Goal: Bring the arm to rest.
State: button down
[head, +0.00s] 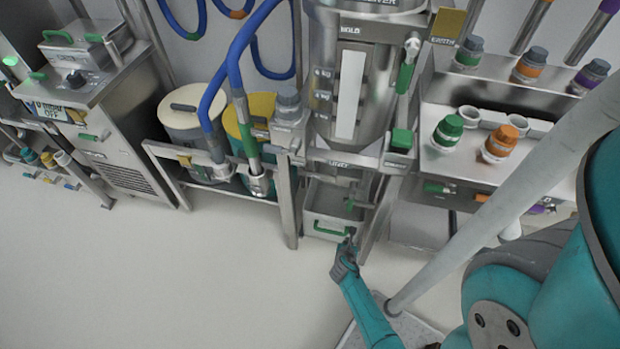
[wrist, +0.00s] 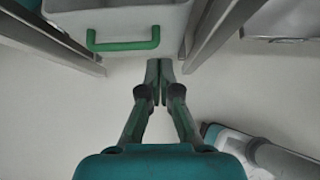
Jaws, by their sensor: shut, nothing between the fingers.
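My gripper (head: 347,243) is at the end of my teal arm, in the lower middle of the head view. In the wrist view my gripper (wrist: 159,66) has its fingertips together with nothing between them. It is just in front of a light grey bin (head: 325,222) with a green handle (head: 329,231). The bin stands low under the steel vessel, between the frame's legs. In the wrist view the bin (wrist: 120,18) and its green handle (wrist: 123,45) are at the upper left of my fingertips. The fingers look apart from the handle there. The bin's inside is mostly hidden.
A steel frame (head: 288,205) flanks the bin, with its legs close to my gripper. Above is the steel vessel (head: 345,90). Two lidded drums (head: 185,115) with blue hoses stand left. A shelf with capped bottles (head: 448,130) is right. The floor (head: 150,270) at front left is clear.

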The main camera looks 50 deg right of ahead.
jog(key=s+a+r+m+t+y, duration=0.25)
jog(key=s+a+r+m, duration=0.35)
jog(key=a, duration=0.5)
jog(key=s+a+r+m+t+y, duration=0.15)
jog(key=a+r+m+t, duration=0.25)
jog(key=a+r, duration=0.55)
jog(key=s+a+r+m+t+y, duration=0.1)
jog(key=s+a+r+m, duration=0.1)
jog(key=r, duration=0.7)
jog(key=s+a+r+m+t+y, duration=0.2)
jog(key=a+r+m, duration=0.3)
jog(key=r, duration=0.5)
jog(key=s+a+r+m+t+y, duration=0.1)
jog(key=s+a+r+m, duration=0.2)
jog(key=r, duration=0.7)
jog(key=m, duration=0.2)
jog(key=shift+s+a+m+t+y, duration=0.15)
jog(key=shift+a+m+t+y, duration=0.1)
jog(key=shift+m+t+y, duration=0.1)
